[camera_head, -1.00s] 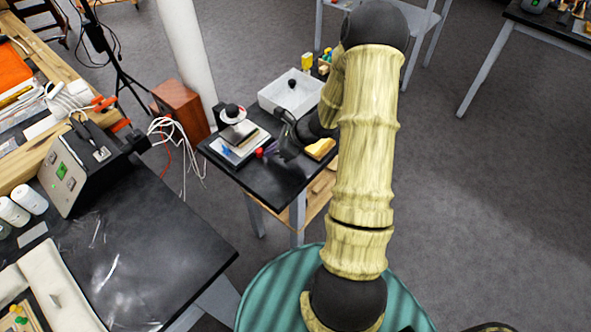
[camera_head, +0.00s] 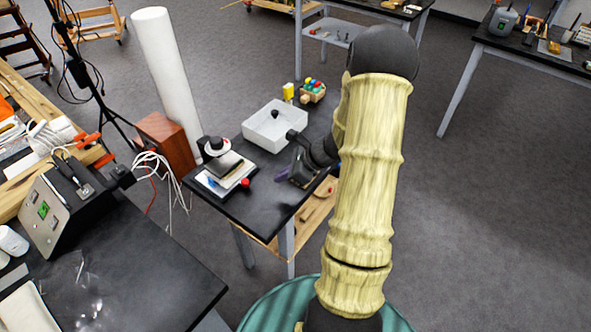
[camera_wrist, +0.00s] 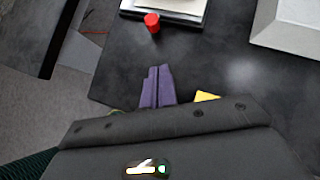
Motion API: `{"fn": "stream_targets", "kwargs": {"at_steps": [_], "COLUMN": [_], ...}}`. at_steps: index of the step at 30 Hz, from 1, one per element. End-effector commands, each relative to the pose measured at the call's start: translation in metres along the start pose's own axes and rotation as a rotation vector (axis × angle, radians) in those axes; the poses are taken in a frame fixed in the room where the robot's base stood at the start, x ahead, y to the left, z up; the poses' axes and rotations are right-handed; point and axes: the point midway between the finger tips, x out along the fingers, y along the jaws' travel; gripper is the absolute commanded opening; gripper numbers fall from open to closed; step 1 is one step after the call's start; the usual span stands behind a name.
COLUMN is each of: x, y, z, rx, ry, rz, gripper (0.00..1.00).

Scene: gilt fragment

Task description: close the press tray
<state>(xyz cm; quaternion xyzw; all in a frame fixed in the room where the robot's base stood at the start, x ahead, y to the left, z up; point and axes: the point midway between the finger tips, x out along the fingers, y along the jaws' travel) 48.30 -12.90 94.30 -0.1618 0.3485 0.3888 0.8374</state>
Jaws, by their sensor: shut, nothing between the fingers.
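The press (camera_head: 220,158), with a round white top and a black knob, stands on the small dark table. At its base a pale tray (camera_head: 213,189) sticks out toward the near left, with a red knob (camera_head: 245,183) at its right corner. The wrist view shows the red knob (camera_wrist: 152,22) and part of the tray edge (camera_wrist: 165,14) at the top. My gripper (camera_head: 282,175) is right of the red knob, apart from it. Its purple fingers (camera_wrist: 156,85) are together and empty, over bare tabletop. How far the tray is out is hard to tell.
A white bin (camera_head: 272,133) stands behind my gripper; its corner fills the upper right of the wrist view. A yellow piece (camera_wrist: 207,97) lies beside my fingers. White cables (camera_head: 165,170) and a brown box (camera_head: 166,140) are left of the small table (camera_head: 250,212).

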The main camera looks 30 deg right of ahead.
Motion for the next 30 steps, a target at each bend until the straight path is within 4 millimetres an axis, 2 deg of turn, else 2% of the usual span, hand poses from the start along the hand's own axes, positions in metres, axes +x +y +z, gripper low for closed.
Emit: {"fn": "stream_targets", "kwargs": {"at_steps": [3, 9, 26, 30], "x": [-0.025, -0.045, -0.047, -0.044], "y": [-0.001, -0.001, 0.000, 0.014], "z": [-0.001, -0.001, -0.001, 0.008], "rx": [0.000, 0.002, -0.001, -0.093], "ry": [0.002, 0.001, 0.003, 0.043], "rz": [-0.006, -0.003, 0.000, 0.040], "gripper": [0.00, 0.00, 0.00, 0.00]}}
